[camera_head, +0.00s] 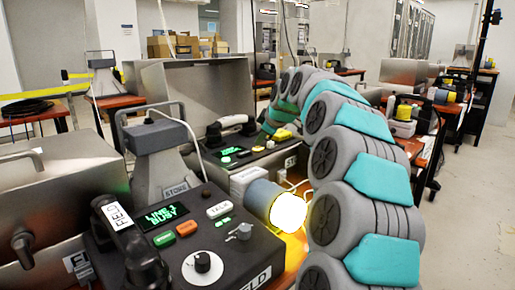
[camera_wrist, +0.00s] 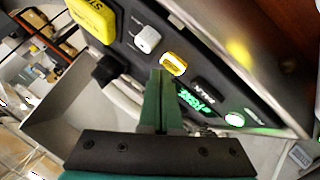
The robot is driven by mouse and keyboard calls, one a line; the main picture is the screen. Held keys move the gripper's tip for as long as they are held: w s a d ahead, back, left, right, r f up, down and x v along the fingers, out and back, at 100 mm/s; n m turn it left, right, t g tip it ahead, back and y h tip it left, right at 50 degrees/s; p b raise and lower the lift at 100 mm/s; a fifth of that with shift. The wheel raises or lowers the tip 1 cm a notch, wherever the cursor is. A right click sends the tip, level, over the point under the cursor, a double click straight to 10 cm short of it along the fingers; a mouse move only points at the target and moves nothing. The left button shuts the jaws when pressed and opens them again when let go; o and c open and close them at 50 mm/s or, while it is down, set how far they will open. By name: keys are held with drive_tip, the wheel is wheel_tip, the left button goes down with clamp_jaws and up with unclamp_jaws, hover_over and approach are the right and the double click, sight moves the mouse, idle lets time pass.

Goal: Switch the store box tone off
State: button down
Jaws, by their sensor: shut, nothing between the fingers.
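Which control is the tone switch is unreadable.
The near FIELD box (camera_head: 225,260) has a handset, a "LINE 1 BUSY" display (camera_head: 166,213), several buttons, a knob and a key switch. A horn marked STORE (camera_head: 160,165) and metal panels stand at left.

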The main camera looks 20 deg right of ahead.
drive_tip(key=shift+f, duration=0.1)
idle(0.6)
drive_tip(key=shift+f+b, duration=0.35)
drive_tip(key=shift+r, duration=0.45)
drive_tip(key=shift+r, duration=0.1)
wheel_tip(320, 180, up, 6)
drive_tip(key=p, duration=0.3)
idle(0.6)
